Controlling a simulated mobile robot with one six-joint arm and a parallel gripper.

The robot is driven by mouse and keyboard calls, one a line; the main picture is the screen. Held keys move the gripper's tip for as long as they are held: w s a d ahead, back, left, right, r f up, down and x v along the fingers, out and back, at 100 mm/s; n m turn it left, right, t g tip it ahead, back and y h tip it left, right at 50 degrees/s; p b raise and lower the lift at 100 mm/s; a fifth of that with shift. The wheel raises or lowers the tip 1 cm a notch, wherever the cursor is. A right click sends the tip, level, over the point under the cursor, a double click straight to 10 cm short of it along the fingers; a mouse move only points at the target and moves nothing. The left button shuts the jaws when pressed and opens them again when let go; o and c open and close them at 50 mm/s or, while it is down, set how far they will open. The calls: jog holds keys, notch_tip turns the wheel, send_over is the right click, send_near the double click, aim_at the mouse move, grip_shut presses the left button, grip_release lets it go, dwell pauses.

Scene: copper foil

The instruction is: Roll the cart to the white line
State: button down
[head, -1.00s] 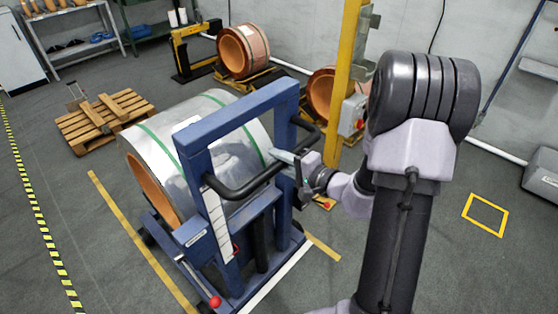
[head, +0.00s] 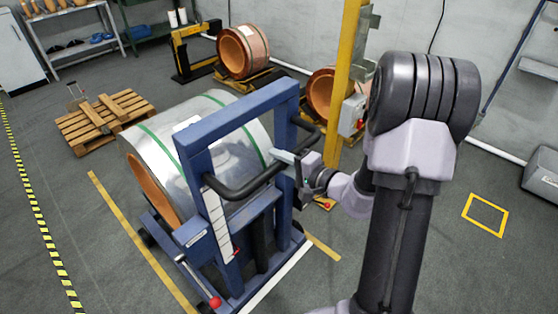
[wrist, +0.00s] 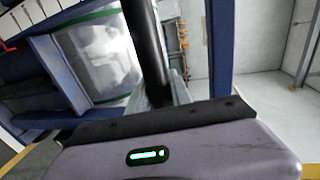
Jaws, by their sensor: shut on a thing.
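The blue cart (head: 240,104) stands upright in the middle of the head view, carrying a large wrapped roll (head: 190,140) with green straps and a copper-coloured core. A black handlebar (head: 245,187) runs across its frame. My gripper (head: 287,158) is shut on the right part of this bar. In the wrist view the black bar (wrist: 146,50) passes between the fingers (wrist: 165,90), with the wrapped roll (wrist: 92,58) behind. The white line (head: 277,280) lies on the floor along the cart's near right side; part of it is hidden by the cart base.
A yellow floor line (head: 135,235) runs at the cart's left and appears again at its right. A yellow post (head: 347,60) and copper rolls (head: 243,52) stand behind. A wooden pallet (head: 104,120) lies at left. Floor at right is clear around a yellow square (head: 485,214).

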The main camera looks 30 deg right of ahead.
jog(key=shift+s+a+f, duration=0.15)
jog(key=shift+s+f, duration=0.05)
jog(key=shift+f, duration=0.2)
jog(key=shift+w+f+b, duration=0.1)
jog(key=shift+w+b, duration=0.15)
jog(key=shift+b, duration=0.65)
jog(key=shift+w+a+r, duration=0.15)
jog(key=shift+w+r, duration=0.05)
jog(key=shift+w, duration=0.05)
jog(key=c, duration=1.4)
grip_release()
jog(key=shift+w, duration=0.15)
jog(key=shift+o, duration=1.2)
jog(key=shift+w+f, duration=0.1)
jog(key=shift+w, duration=0.15)
jog(key=p+v, duration=0.3)
jog(key=v, duration=1.4)
jog(key=shift+s+r, duration=0.25)
jog(key=shift+s, duration=0.1)
